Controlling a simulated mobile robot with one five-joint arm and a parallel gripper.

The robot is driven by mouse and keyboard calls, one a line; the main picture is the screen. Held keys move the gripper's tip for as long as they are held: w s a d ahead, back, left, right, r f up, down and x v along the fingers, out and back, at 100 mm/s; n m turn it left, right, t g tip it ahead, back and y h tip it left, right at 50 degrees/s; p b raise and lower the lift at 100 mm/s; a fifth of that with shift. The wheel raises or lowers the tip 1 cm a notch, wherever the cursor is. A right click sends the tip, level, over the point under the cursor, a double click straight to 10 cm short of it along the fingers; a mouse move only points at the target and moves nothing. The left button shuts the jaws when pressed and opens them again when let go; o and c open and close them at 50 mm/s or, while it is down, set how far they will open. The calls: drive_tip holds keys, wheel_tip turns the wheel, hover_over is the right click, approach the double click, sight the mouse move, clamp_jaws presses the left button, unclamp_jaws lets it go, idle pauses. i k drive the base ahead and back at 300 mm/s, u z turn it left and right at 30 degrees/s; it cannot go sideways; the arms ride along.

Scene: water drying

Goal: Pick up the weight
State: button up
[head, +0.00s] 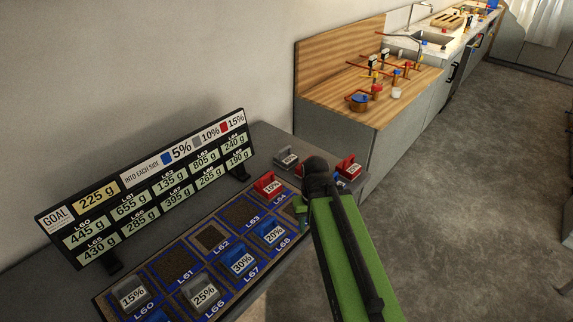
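Several labelled weights with handles stand on the grey counter. A grey weight (287,159) and a red weight (349,168) are at its far end. A red 10% weight (268,187) stands near slot L64. Blue 20% (270,235) and 30% (243,263) weights stand in the front row. Grey 25% (200,295) and 15% (133,294) weights are at lower left. My gripper (303,208) is over the counter's right part, by the far end of the slot tray (175,265). The arm hides its fingers mostly; whether it holds anything is unclear.
A sign (150,188) with a 225 g goal and gram values stands behind the tray. A wooden-topped counter (340,88) with small coloured parts lies beyond, then a sink (433,38).

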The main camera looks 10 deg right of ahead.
sight(285, 159)
drive_tip(key=z, duration=0.55)
drive_tip(key=i, duration=0.7)
drive_tip(key=u, duration=5.35)
drive_tip(key=i, duration=0.15)
drive_tip(key=z, duration=2.85)
